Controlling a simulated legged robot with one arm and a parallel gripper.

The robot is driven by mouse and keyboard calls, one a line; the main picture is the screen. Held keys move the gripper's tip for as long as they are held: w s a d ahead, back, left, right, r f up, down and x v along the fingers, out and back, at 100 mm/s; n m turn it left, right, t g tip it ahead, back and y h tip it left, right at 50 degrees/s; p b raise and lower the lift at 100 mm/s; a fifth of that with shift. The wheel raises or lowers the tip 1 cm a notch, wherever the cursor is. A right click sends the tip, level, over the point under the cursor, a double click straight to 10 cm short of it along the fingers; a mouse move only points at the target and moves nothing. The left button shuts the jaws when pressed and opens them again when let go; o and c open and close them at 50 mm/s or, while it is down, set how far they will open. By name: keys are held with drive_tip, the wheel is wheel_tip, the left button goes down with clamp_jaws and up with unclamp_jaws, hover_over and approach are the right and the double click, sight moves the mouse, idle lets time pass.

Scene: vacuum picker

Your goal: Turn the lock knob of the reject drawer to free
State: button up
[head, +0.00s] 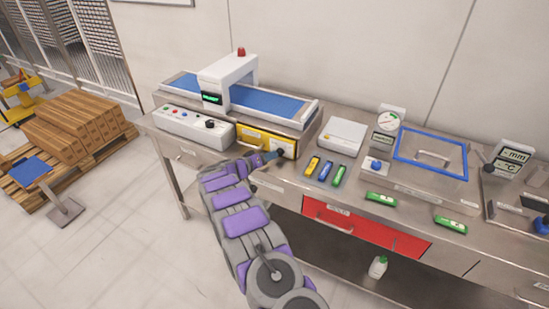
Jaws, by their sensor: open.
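A yellow-fronted drawer (250,138) sits under the right part of the conveyor machine (229,88), and it appears shut. A dark knob (280,152) shows at its right end, partly hidden by my gripper. My gripper (272,156) is open at the end of my purple and grey arm, right at this knob. I cannot tell whether the fingers touch it or how the knob is turned. The drawer's label is too small to read. A red drawer (363,228) is under the bench top, with a handle and a small label.
A white control box (193,124) with buttons and a black knob stands left of the yellow drawer. Several coloured packs, including a yellow one (312,166), lie right of my gripper. A white scale (342,135) and blue-rimmed chamber (431,153) stand further right.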

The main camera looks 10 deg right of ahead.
sight(280, 152)
drive_tip(key=shift+b+x, duration=0.35)
drive_tip(key=shift+x, duration=1.75)
drive_tip(key=c, duration=0.8)
